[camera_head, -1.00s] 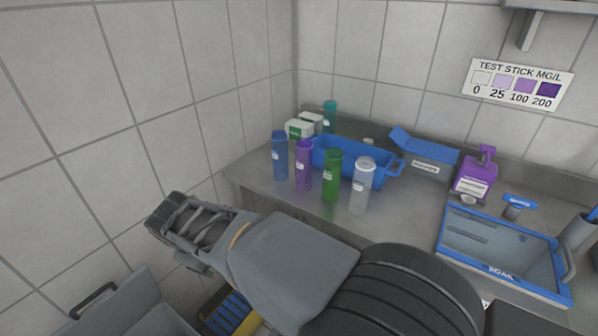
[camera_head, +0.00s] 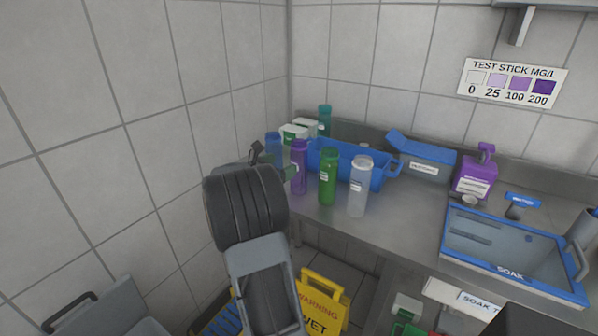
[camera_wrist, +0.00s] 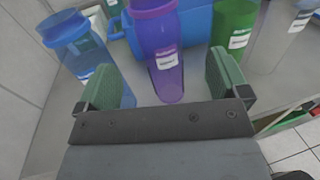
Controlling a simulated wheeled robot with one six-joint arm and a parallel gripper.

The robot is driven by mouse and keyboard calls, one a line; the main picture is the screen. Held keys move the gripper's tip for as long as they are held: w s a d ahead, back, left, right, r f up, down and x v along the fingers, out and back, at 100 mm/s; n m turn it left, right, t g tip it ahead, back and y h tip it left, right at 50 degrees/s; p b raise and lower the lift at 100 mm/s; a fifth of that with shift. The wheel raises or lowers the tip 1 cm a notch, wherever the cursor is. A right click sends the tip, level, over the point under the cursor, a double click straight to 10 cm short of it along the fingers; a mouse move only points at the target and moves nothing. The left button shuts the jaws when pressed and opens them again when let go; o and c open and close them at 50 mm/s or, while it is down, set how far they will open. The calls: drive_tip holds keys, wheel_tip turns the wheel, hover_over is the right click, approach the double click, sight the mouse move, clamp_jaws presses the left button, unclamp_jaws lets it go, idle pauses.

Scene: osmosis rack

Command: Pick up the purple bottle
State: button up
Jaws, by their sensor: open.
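The purple bottle (camera_head: 299,168) stands upright on the steel counter, between a blue bottle (camera_head: 273,150) and a green bottle (camera_head: 328,176). In the wrist view the purple bottle (camera_wrist: 163,58) stands ahead of and between the two green finger pads of my gripper (camera_wrist: 162,85). My gripper is open, and I see gaps between the pads and the purple bottle. The blue bottle (camera_wrist: 78,50) is beside the left finger and partly behind it. In the head view my gripper (camera_head: 272,165) is largely hidden by my arm and covers part of the blue bottle.
A clear bottle (camera_head: 359,188) stands right of the green one. A blue bin (camera_head: 375,170) is close behind the bottles. White boxes (camera_head: 293,134) and a teal bottle (camera_head: 324,120) stand in the back corner. A yellow floor sign (camera_head: 322,300) is below the counter.

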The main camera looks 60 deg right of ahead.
sight(300, 154)
drive_tip(key=shift+p+x, duration=0.45)
drive_tip(key=shift+x, duration=4.15)
drive_tip(key=shift+w, duration=0.1)
drive_tip(key=c, duration=1.2)
drive_tip(key=shift+r, duration=0.1)
